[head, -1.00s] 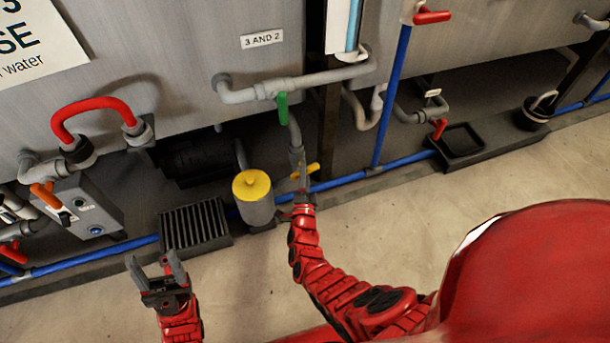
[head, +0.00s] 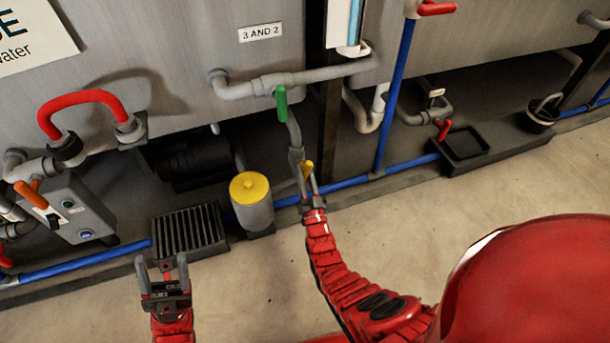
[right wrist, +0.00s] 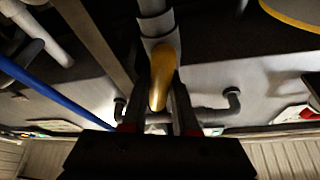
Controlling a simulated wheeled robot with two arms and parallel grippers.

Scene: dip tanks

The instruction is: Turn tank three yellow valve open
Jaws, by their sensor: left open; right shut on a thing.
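The yellow valve handle (head: 308,170) sits on the grey pipe (head: 295,140) that drops below the green-handled valve. In the right wrist view the yellow handle (right wrist: 162,80) lies lengthwise between the fingers. My right gripper (head: 310,182) is shut on this handle, and its fingers partly hide it in the head view. The handle now points roughly along the pipe in the right wrist view. My left gripper (head: 163,270) is open and empty, in front of the black slotted grate (head: 190,230).
A yellow-capped canister (head: 252,205) stands just left of my right gripper. A blue pipe (head: 350,180) runs low along the tanks. The green handle (head: 281,104) is above, and a red handle (head: 443,129) is to the right. The floor in front is clear.

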